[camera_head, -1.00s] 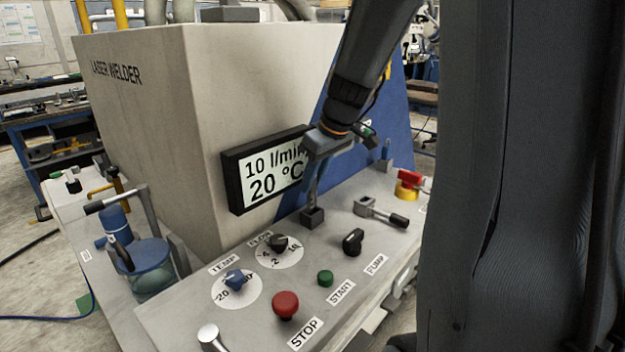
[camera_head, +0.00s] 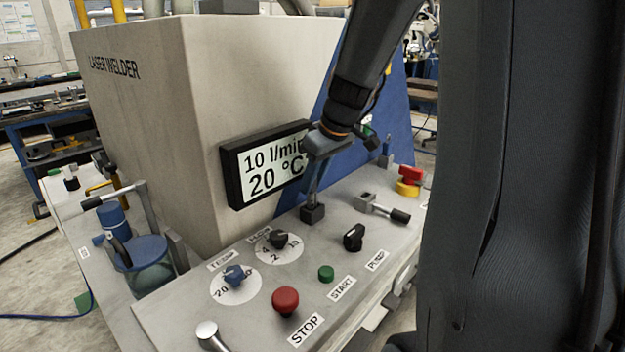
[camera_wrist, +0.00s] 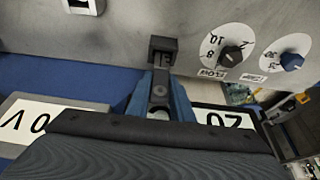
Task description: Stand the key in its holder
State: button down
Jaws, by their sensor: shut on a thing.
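My gripper (camera_head: 313,190) points down at the panel, its fingers shut on a slim dark key. In the wrist view the key (camera_wrist: 160,92) shows between the fingers, its lower end reaching to a small dark square block, the holder (camera_wrist: 163,44). In the head view the holder (camera_head: 312,214) sits on the grey panel just below the fingertips. The key looks upright or nearly so over the block. The fingers hide much of it, and I cannot tell how deep its end sits in the holder.
The grey panel (camera_head: 250,315) carries a blue knob (camera_head: 233,275), a black dial (camera_head: 279,239), a red button (camera_head: 285,301), a green button (camera_head: 326,273), a black pump knob (camera_head: 354,237) and a black-handled lever (camera_head: 398,215). A display (camera_head: 240,175) stands close behind my gripper.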

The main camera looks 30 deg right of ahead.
aim_at(315, 186)
jog(key=shift+f+b, duration=1.2)
jog(key=shift+f, duration=0.35)
jog(key=c, duration=1.5)
grip_release()
jog(key=shift+r, duration=0.1)
jog(key=v, duration=0.7)
jog(key=shift+s+r, duration=0.1)
jog(key=shift+r, duration=0.25)
